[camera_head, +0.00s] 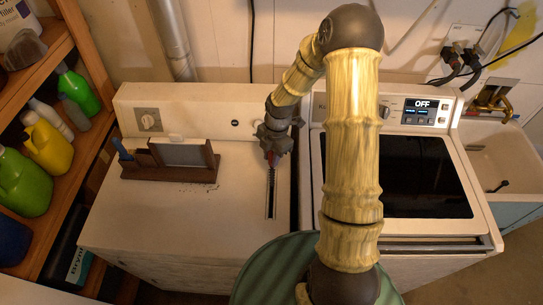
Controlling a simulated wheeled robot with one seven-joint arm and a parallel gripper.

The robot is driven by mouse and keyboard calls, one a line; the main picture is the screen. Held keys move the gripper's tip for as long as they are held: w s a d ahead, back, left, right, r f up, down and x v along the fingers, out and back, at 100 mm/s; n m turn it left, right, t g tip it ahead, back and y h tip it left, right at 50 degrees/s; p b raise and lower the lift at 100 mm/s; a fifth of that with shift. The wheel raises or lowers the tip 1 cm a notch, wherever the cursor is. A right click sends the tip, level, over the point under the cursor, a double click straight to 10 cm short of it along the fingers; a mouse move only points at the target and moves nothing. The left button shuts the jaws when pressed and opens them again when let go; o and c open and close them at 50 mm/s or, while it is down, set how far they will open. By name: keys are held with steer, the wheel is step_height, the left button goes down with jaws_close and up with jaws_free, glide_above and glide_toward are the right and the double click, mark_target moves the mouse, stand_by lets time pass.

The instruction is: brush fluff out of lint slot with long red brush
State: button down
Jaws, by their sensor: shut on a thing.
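The lint slot (271,200) is a narrow dark opening in the white top of the left machine, running front to back near its right edge. My gripper (272,158) points down at the slot's back end. It is shut on the long red brush (268,154), of which only a small reddish part shows below the fingers. The brush's lower end is hard to make out, so I cannot tell how deep it is in the slot. Fluff inside the slot is too small to tell.
A brown wooden holder (200,174) with a grey panel and a blue-handled tool (123,149) stands left on the left machine (130,215). Dark specks lie before it. A glass-topped machine (440,180) is right, then a sink (500,165). Bottle shelves (75,130) stand left.

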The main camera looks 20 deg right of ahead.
steer(key=shift+r+p, duration=1.35)
steer(key=shift+r, duration=0.5)
